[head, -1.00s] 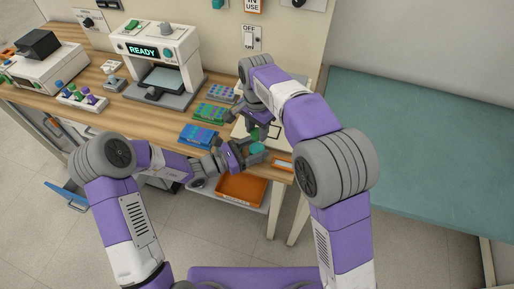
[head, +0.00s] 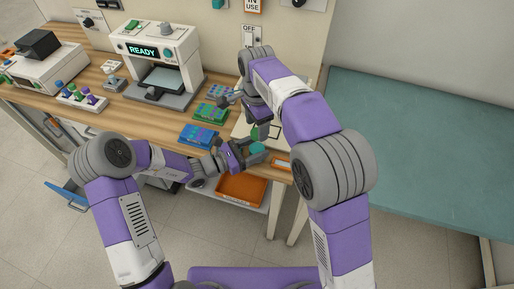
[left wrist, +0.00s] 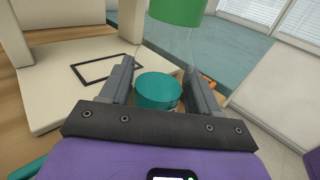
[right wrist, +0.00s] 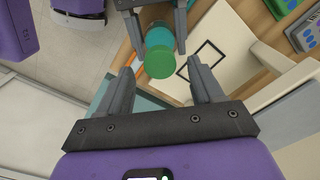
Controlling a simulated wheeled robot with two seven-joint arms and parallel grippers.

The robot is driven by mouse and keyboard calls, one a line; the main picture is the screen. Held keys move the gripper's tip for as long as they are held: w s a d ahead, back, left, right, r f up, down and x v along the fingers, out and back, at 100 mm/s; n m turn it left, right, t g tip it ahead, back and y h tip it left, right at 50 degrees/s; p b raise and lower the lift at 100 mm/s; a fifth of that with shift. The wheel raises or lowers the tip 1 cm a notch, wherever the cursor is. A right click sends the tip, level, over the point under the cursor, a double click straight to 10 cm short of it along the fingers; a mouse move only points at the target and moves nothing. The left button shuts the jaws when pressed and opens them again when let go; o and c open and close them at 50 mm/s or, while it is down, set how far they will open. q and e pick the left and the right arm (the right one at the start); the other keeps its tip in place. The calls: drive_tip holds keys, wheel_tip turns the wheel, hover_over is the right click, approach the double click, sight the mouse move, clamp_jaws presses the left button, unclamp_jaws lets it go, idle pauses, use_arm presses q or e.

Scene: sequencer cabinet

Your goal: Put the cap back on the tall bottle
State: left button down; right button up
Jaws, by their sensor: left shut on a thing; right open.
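The tall bottle is clear, with teal liquid (left wrist: 158,92) showing through its wall. My left gripper (head: 252,149) is shut around the bottle, as the left wrist view shows. The green cap (left wrist: 178,8) is above the liquid at the bottle's top end. It also shows in the right wrist view (right wrist: 160,60), in front of the teal part. I cannot tell how firmly it is seated. My right gripper (right wrist: 160,72) is open, with its fingers spread to both sides of the cap and not touching it in that view.
Blue (head: 199,134) and green (head: 211,112) racks stand left of the grippers on the wooden bench. A pale plate with a black square outline (left wrist: 95,72) is beside the bottle. An orange tray (head: 241,188) sits below the bench edge. A machine reading READY (head: 160,50) stands behind.

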drive_tip(key=shift+r, duration=1.2)
drive_tip(key=n, duration=0.5)
drive_tip(key=shift+a+r, duration=0.1)
drive_tip(key=shift+r, duration=0.2)
drive_tip(key=n, duration=0.4)
drive_tip(key=shift+r, duration=0.3)
drive_tip(key=n, duration=0.3)
drive_tip(key=r+n, duration=0.1)
drive_tip(key=n, duration=0.5)
drive_tip(key=r+n, duration=0.1)
drive_tip(key=n, duration=0.3)
drive_tip(key=shift+r, duration=0.15)
